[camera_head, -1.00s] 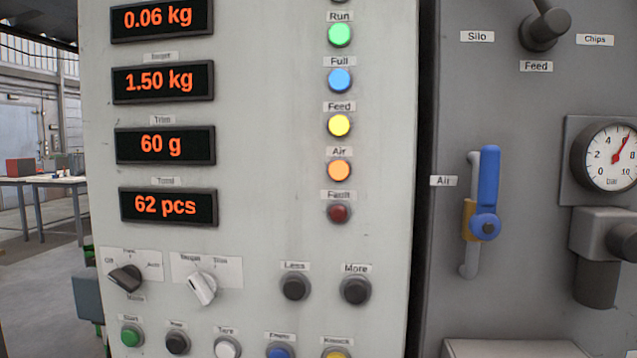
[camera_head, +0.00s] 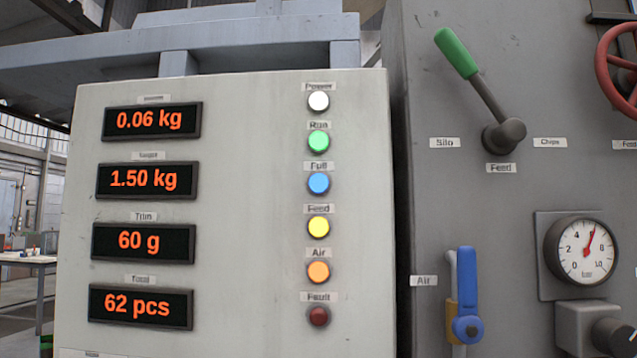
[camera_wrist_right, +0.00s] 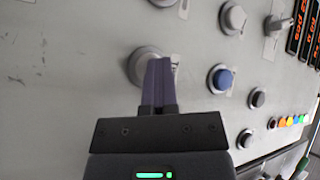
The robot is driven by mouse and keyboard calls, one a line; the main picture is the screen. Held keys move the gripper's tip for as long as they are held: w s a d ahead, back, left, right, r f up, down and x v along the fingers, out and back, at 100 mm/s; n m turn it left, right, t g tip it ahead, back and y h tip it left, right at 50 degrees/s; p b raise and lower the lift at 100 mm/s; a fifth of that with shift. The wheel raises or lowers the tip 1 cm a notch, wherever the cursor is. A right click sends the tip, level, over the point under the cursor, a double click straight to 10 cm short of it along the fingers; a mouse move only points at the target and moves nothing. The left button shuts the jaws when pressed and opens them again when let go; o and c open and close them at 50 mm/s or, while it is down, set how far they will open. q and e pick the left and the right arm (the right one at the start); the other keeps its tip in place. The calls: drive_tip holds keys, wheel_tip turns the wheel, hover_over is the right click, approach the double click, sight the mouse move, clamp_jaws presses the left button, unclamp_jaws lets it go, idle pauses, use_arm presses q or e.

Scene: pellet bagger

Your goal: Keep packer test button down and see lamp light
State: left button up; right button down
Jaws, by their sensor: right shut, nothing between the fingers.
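In the right wrist view my right gripper (camera_wrist_right: 158,62) is shut and empty. Its fingertips are at a round pale grey button (camera_wrist_right: 140,66) on the panel and cover part of it. I cannot tell whether they touch it or whether it is pressed, and its label is not readable. In the head view the lamp column shows bright Power (camera_head: 318,101), Run (camera_head: 318,141), Full (camera_head: 318,183), Feed (camera_head: 318,227) and Air (camera_head: 318,272) lamps. The Fault lamp (camera_head: 318,316) is dark red. Neither gripper shows in the head view.
A blue button (camera_wrist_right: 220,79) and a black button (camera_wrist_right: 256,97) are close to my right gripper. Displays read 0.06 kg (camera_head: 151,121), 1.50 kg, 60 g and 62 pcs. A green-handled lever (camera_head: 456,54), blue air valve handle (camera_head: 466,290) and pressure gauge (camera_head: 582,250) are at the right.

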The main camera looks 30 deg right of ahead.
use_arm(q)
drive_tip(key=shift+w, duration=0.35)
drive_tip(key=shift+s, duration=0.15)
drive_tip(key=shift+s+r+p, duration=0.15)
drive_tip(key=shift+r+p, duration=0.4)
use_arm(e)
drive_tip(key=shift+s+a, duration=0.5)
drive_tip(key=shift+s, duration=0.25)
